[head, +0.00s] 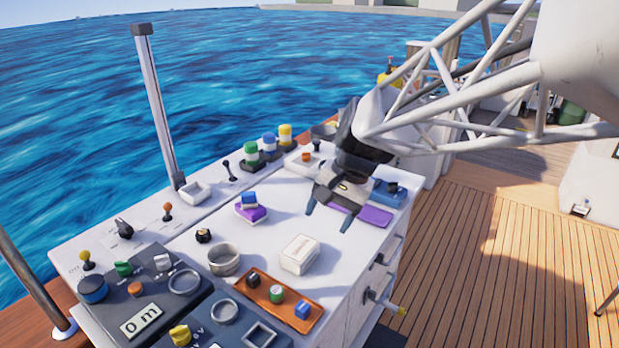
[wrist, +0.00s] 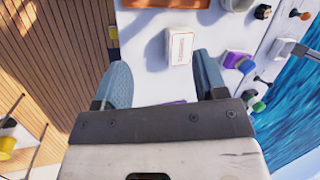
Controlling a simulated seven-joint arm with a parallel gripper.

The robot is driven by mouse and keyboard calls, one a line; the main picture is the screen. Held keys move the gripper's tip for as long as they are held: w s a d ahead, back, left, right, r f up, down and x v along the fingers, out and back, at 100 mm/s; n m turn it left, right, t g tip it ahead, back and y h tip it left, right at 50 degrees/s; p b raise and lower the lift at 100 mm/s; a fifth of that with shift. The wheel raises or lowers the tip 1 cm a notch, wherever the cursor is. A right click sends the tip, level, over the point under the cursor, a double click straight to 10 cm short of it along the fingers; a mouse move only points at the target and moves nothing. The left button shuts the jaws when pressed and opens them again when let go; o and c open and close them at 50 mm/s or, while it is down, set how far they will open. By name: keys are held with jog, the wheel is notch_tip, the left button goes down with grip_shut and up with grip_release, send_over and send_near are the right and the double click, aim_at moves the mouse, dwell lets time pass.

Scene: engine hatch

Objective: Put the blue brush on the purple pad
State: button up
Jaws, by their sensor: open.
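A flat purple pad (head: 375,215) lies at the right edge of the white worktop, partly behind my gripper. A strip of it shows at the bottom in the wrist view (wrist: 172,103). A blue piece with a dark top (head: 384,195) sits just beyond the pad. I cannot tell for sure which blue piece is the brush. My gripper (head: 328,215) is open and empty above the worktop, pointing down beside the pad; its fingers also frame the wrist view (wrist: 160,65).
A white box (head: 299,254) stands in front of my gripper. An orange tray (head: 268,308) with several small pieces lies nearer. A metal ring (head: 224,260) and a dark knob (head: 203,235) stand left. Colored jars (head: 269,145) line the back. A tall post (head: 155,105) rises left.

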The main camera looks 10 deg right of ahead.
jog(key=s+d+n+t+h, duration=0.1)
jog(key=s+d+n+h, duration=0.1)
jog(key=s, duration=0.6)
jog(key=s+d+n+t+h, duration=0.1)
jog(key=s+d+n+h, duration=0.1)
jog(key=s, duration=0.5)
jog(key=shift+s+d+f+n+t, duration=0.35)
jog(key=shift+d+n, duration=0.1)
jog(key=shift+n, duration=0.45)
